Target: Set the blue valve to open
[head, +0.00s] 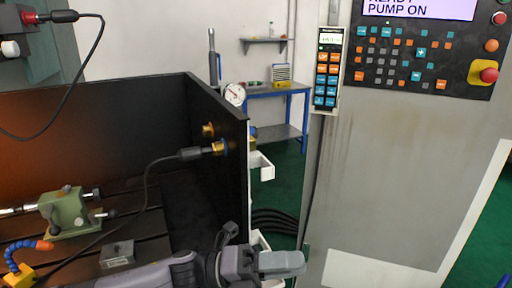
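No blue valve handle shows clearly in the head view. My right gripper is out of view.
The black enclosure wall (232,180) stands left of my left gripper. White brackets (262,166) stick out from its outer side. A grey control cabinet (390,170) with a hanging pendant (328,70) stands to the right. A green tailstock (64,211) sits inside the enclosure.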

